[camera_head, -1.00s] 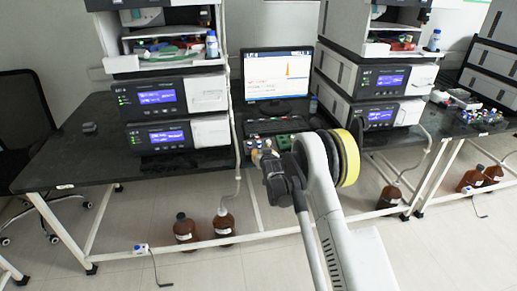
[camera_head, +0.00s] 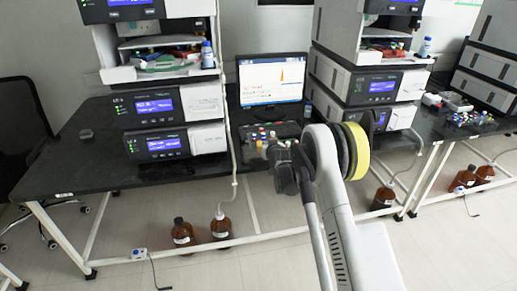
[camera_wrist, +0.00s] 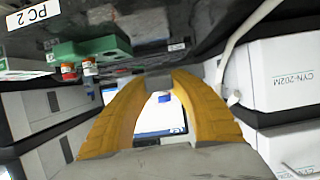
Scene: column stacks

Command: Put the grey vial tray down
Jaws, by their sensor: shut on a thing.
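My gripper (camera_head: 272,145) is over the black bench just in front of the monitor, partly hidden by my own arm. In the wrist view its two orange fingers (camera_wrist: 158,80) close toward each other, with a small grey piece between the tips. I take this for part of the grey vial tray (camera_wrist: 157,82); most of the tray cannot be made out clearly. Small coloured vials (camera_head: 262,137) show beside the gripper in the head view. Whether the tray touches the bench cannot be told.
A green rack (camera_wrist: 92,48) with red-capped vials is close by in the wrist view. The monitor (camera_head: 272,80) and keyboard stand behind. Instrument stacks flank the spot, left (camera_head: 165,125) and right (camera_head: 375,88). A tube hangs beside the left stack.

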